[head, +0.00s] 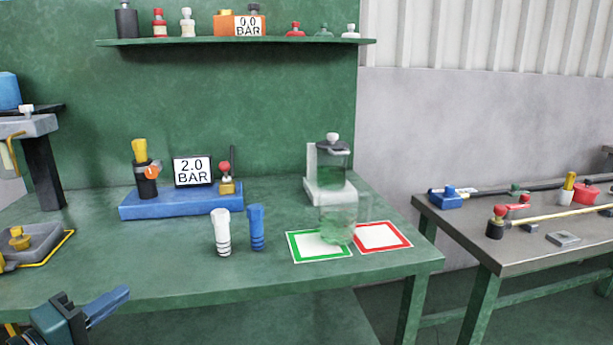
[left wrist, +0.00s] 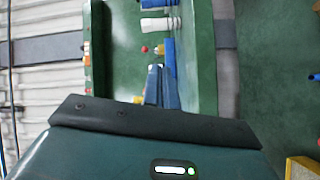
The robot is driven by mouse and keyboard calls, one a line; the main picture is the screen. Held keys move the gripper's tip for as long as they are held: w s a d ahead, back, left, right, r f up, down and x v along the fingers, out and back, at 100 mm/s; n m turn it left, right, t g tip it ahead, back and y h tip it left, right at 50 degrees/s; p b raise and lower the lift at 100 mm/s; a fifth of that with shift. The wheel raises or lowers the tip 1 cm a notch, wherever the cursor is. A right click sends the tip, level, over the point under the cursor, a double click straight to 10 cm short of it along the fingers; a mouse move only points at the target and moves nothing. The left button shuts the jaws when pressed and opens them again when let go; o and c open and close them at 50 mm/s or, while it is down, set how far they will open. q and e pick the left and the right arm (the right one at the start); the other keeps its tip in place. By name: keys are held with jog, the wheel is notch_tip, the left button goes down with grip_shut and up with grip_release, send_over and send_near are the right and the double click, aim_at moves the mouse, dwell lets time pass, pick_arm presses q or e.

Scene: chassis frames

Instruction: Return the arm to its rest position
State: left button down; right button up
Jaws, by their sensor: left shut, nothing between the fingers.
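My left gripper (head: 122,293) shows at the lower left of the head view, in front of the green workbench (head: 180,285) and near its front edge. Its blue fingers are together with nothing between them. The fingers also show in the left wrist view (left wrist: 161,74), closed, with the bench beyond them. No object is held. My right gripper is not in view.
On the bench stand a white cylinder (head: 221,232), a blue cylinder (head: 257,228), a blue base (head: 185,203) with a gauge, and a clear cup (head: 338,222) by green-framed (head: 305,257) and red-framed (head: 393,246) cards. A grey tray (head: 40,247) lies left. A second table (head: 520,255) stands right.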

pick_arm(q)
jog(key=s+d+f+m+g+y, duration=0.1)
jog(key=s+d+f+m, duration=0.2)
jog(key=s+d+f, duration=0.3)
jog(key=s+d+f+m+g, duration=0.1)
jog(key=s+d+f+m, duration=0.25)
jog(key=f, duration=0.45)
jog(key=s+d+r+m+g+y+p, duration=0.1)
jog(key=s+d+m+g+p, duration=0.3)
jog(key=p, duration=1.3)
jog(key=s+d+m+y, duration=0.1)
jog(key=d+m, duration=0.1)
jog(key=d, duration=0.2)
jog(key=shift+d+r+y, duration=0.2)
jog(key=shift+d+y, duration=0.05)
jog(key=shift+y, duration=0.05)
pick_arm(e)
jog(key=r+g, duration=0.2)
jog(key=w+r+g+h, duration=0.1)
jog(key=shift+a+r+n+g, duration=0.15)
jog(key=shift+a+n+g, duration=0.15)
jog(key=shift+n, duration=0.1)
